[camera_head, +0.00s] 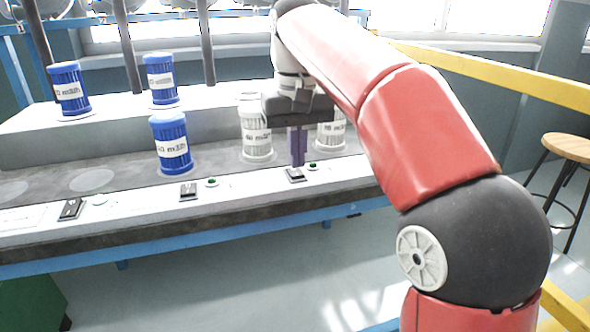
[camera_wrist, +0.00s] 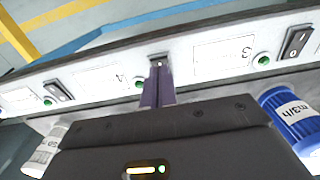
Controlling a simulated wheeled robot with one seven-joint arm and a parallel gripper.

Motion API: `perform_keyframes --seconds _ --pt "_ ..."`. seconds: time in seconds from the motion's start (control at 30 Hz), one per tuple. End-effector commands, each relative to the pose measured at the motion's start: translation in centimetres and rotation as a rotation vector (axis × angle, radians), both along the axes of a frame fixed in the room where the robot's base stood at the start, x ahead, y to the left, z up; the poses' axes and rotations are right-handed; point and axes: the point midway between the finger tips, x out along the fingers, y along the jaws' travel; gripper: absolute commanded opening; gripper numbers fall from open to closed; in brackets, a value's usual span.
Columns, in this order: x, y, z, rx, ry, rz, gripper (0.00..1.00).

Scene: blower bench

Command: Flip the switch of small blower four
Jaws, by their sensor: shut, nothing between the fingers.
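My gripper (camera_head: 298,164) points down at the front panel, its purple fingers shut and empty. The fingertips (camera_wrist: 158,102) are right at a small black rocker switch (camera_head: 295,175), which also shows partly behind them in the wrist view (camera_wrist: 158,58). I cannot tell if they touch it or which way it is tipped. A green light (camera_wrist: 140,82) sits beside this switch, with a printed label (camera_wrist: 100,78) that seems to read 4, upside down. The white ribbed canister (camera_head: 256,135) stands behind and left of the gripper; another (camera_head: 328,136) is partly hidden by my arm.
Other switches sit along the panel (camera_head: 188,191), (camera_head: 71,208), each by a green light. Blue canisters stand on the bench (camera_head: 170,145) and the raised step (camera_head: 160,80), (camera_head: 68,88). A yellow rail (camera_head: 500,78) and a stool (camera_head: 568,147) are at right.

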Motion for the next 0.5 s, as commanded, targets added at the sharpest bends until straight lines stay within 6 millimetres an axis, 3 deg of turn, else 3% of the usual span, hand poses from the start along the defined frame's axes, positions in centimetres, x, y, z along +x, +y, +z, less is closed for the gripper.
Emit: perform_keyframes --seconds 0.5 --pt "-0.01 0.00 -0.52 0.000 0.000 0.000 0.00"
